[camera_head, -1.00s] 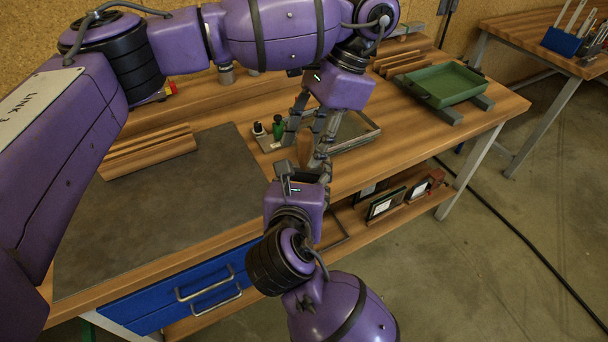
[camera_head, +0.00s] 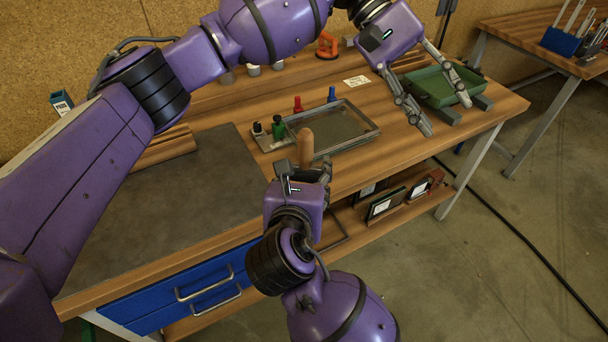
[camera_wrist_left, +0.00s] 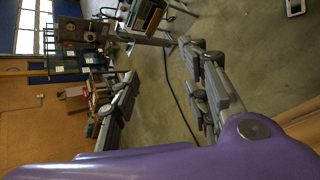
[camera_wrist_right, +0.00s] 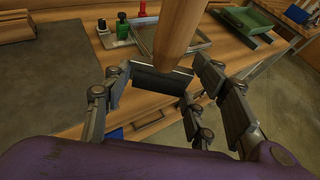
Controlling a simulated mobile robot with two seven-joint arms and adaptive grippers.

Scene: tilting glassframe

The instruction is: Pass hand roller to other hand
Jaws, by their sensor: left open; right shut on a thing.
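The hand roller has a wooden handle (camera_head: 305,146) that points up above my right gripper (camera_head: 308,171) in the head view. In the right wrist view the hand roller (camera_wrist_right: 178,38) stands between the fingers, its dark roller end low between them. My right gripper is shut on it; the exact contact is partly hidden. My left gripper (camera_head: 446,116) is open and empty, to the right of the roller and well apart from it, over the right part of the bench. In the left wrist view its fingers are spread with nothing between them.
A metal-framed tray (camera_head: 340,146) lies on the bench behind the roller. A green bottle (camera_head: 278,128) and small red and blue items stand near it. A green tray (camera_head: 436,88) is close to my left gripper. The dark mat (camera_head: 170,210) is bare.

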